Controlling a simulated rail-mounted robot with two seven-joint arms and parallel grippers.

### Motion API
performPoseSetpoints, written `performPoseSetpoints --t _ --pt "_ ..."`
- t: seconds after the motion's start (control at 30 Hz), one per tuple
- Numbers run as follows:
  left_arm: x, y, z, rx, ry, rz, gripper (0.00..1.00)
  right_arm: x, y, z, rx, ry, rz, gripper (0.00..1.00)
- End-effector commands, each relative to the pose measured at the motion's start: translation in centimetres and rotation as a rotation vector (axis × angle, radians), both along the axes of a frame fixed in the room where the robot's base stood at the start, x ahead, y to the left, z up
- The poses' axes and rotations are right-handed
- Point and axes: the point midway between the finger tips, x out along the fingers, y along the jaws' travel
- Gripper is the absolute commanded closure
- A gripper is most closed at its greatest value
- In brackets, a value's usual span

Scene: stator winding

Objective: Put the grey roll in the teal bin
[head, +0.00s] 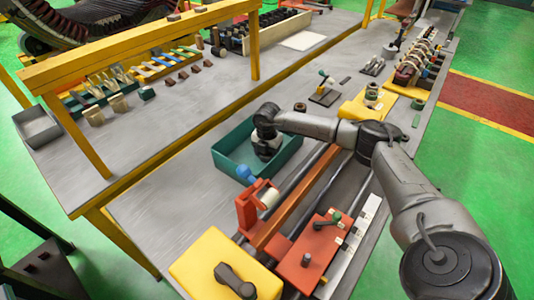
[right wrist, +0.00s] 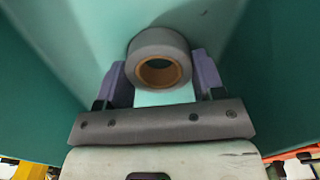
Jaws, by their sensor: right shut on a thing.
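The grey roll (right wrist: 157,42) has a brown core and shows in the right wrist view between the two fingers of my right gripper (right wrist: 162,66). The fingers are shut on it from both sides. The teal bin (head: 289,156) stands on the grey bench in the head view, and its teal walls (right wrist: 45,75) surround the roll in the right wrist view. My right gripper (head: 266,150) reaches down into the bin and hides the roll in the head view. I cannot tell whether the roll touches the bin floor. My left gripper is not in view.
An orange-red fixture (head: 250,207) with a white spool and a blue knob stands close in front of the bin. Dark rails run to its right. A yellow shelf frame (head: 130,45) spans tools at the back left. The bench left of the bin is clear.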

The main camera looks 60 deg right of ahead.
Motion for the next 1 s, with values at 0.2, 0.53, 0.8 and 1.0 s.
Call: performPoseSetpoints --t 0.2,0.53,0.8,1.0 --pt "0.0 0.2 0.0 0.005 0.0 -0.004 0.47 0.0 0.0 -0.2 0.0 0.0 0.0 0.62" --pt "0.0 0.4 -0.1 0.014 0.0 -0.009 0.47 0.0 0.0 -0.3 0.0 0.0 0.0 0.12" --pt "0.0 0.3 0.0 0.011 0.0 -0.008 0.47 0.0 0.0 -0.1 0.0 -0.001 0.0 0.12" --pt "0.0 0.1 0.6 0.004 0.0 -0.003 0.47 0.0 -0.1 2.3 -0.001 -0.002 0.0 0.12"
